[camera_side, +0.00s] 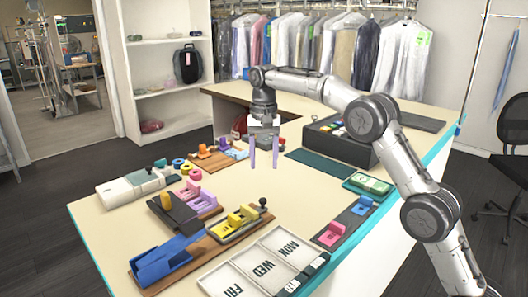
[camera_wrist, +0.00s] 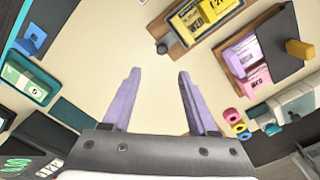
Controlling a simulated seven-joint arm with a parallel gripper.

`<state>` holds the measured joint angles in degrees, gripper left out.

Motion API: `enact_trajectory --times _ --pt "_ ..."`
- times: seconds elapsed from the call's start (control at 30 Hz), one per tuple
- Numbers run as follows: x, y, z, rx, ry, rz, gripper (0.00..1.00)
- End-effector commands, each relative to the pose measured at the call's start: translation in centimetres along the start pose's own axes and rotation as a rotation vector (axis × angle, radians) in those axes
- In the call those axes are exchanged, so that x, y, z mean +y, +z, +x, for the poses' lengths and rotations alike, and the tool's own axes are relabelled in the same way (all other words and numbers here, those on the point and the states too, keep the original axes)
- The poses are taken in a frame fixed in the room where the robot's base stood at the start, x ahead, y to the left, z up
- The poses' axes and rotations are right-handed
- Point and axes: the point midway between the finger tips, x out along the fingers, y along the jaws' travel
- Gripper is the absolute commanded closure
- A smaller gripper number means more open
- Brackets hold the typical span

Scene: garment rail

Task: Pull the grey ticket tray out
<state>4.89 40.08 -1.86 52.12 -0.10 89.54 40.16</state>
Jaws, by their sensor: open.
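A dark grey tray-like piece with a yellow knob (camera_side: 178,215) lies on the left half of the counter, against a wooden board with purple and pink tickets. A second dark grey strip (camera_side: 351,222) carries a pink and a blue block at the right front. I cannot tell for sure which of these is the ticket tray. My gripper (camera_side: 264,163) points down above the middle of the counter. Its purple fingers (camera_wrist: 158,73) are apart and empty, clear of both pieces.
A wooden board with yellow tickets and a dark knob (camera_side: 240,224), a blue tray (camera_side: 165,262) and a white MON-WED-FRI tray (camera_side: 232,279) stand at the front. A dark box (camera_side: 345,148) is at the back right. Bare counter lies below my gripper.

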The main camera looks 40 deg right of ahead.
Motion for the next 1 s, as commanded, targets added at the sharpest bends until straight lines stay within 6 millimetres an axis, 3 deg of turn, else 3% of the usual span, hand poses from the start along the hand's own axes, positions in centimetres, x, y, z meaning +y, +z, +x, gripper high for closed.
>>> enact_trajectory --times 0.23,0.77,0.87,1.0 --pt "0.0 -0.1 -2.2 0.001 0.000 0.000 0.41" --pt "0.0 0.1 -2.8 0.005 -0.004 -0.002 0.41" --pt "0.1 0.6 -5.2 0.038 -0.032 -0.006 0.41" --pt "1.7 3.2 -10.4 0.092 -0.079 -0.015 0.41"
